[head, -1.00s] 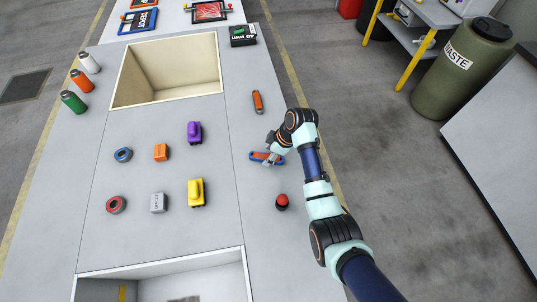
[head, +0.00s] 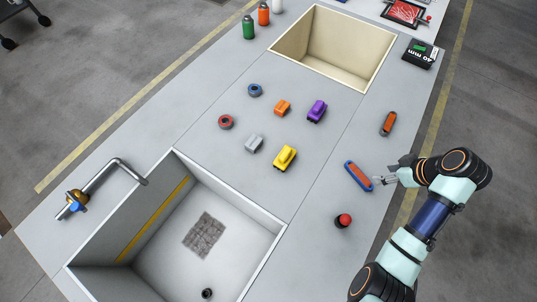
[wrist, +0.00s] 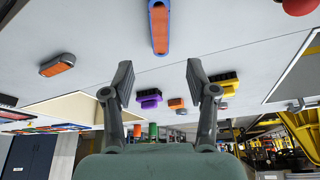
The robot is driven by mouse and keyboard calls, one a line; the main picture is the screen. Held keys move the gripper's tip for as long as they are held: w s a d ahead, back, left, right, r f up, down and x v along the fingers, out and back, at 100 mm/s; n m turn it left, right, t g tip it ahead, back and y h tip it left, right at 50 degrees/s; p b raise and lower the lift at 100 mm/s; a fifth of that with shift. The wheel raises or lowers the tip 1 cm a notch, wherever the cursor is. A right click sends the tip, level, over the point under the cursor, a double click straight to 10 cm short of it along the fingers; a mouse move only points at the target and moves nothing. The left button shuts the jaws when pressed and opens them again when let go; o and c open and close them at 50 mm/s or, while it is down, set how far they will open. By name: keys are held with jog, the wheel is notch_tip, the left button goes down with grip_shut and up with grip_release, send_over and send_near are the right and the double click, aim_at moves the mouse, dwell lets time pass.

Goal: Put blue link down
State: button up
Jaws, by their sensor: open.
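The blue link (head: 358,176), a flat bar with a blue rim and an orange face, lies on the grey bench top. It also shows at the top middle of the wrist view (wrist: 159,28). My gripper (head: 384,181) is open and empty, just to the right of the link's lower end and close to it. In the wrist view the two fingers of my gripper (wrist: 158,85) stand wide apart, with the link beyond them and not between them.
An orange link (head: 388,123) lies farther back, and a red-topped button (head: 344,220) stands nearer. Yellow (head: 285,157) and purple (head: 317,110) pieces sit to the left. A deep sink (head: 165,225) and a beige bin (head: 385,75) open into the bench.

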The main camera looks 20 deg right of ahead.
jog(key=w+a+r+t+h, duration=0.1)
jog(key=w+a+r, duration=0.1)
jog(key=w+a, duration=0.5)
jog(key=w+a+r+t, duration=0.1)
jog(key=w+a+r, duration=0.25)
jog(key=a, duration=0.75)
jog(key=w+a+r+t+h, duration=0.1)
jog(key=w+a+r+t, duration=0.1)
jog(key=w+a, duration=0.5)
jog(key=s+a+r+t, duration=0.1)
jog(key=s+a+r, duration=0.1)
jog(key=a, duration=0.4)
jog(key=s+a+r+m+t, duration=0.1)
jog(key=a+r, duration=0.3)
jog(key=a, duration=0.2)
jog(key=s+a+r+m+t+y, duration=0.1)
jog(key=s+a+r+t, duration=0.1)
jog(key=a, duration=0.4)
jog(key=shift+s+a+r, duration=0.35)
jog(key=shift+a+r, duration=0.05)
jog(key=shift+r, duration=0.4)
jog(key=shift+r, duration=0.1)
